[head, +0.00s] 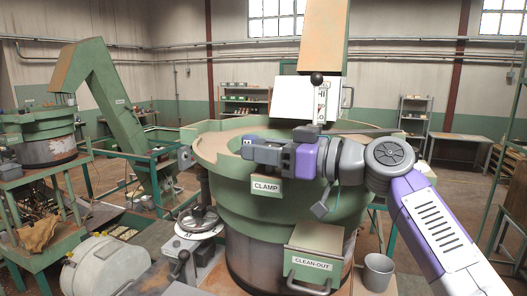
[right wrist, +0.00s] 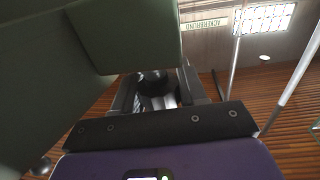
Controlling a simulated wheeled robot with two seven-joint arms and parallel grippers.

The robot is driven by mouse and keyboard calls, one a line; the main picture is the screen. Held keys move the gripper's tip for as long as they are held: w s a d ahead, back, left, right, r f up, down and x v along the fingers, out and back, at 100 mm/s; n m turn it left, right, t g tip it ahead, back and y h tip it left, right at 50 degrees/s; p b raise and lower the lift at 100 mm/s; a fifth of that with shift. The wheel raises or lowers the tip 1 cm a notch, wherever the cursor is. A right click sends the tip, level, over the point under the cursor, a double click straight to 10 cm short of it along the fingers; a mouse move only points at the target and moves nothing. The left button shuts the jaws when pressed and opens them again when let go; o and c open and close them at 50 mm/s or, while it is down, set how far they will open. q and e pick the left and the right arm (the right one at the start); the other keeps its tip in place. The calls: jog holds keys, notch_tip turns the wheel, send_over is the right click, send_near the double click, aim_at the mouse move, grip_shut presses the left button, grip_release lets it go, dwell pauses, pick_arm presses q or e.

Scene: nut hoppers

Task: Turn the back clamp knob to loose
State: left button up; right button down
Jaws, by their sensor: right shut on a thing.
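My right gripper (head: 248,149) reaches in from the right across the green hopper bowl (head: 222,150), above the CLAMP label (head: 266,187). It is shut on a dark round knob, the clamp knob (right wrist: 154,84), which shows between the fingers in the right wrist view. In the head view the gripper hides the knob, so its setting cannot be read. My left gripper is not in view.
A handwheel (head: 198,218) stands at the bowl's front left. A black-balled lever (head: 317,78) rises behind my right wrist. The CLEAN-OUT box (head: 315,254) and a grey bucket (head: 378,271) are below. Another hopper machine (head: 45,150) stands at left.

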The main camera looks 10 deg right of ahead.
jog(key=shift+n+g+y, duration=0.6)
jog(key=shift+g, duration=0.2)
jog(key=c, duration=0.7)
grip_release()
jog(key=shift+s, duration=0.1)
jog(key=b+v, duration=0.1)
jog(key=v, duration=0.6)
jog(key=shift+s+d, duration=0.15)
jog(key=shift+d, duration=0.05)
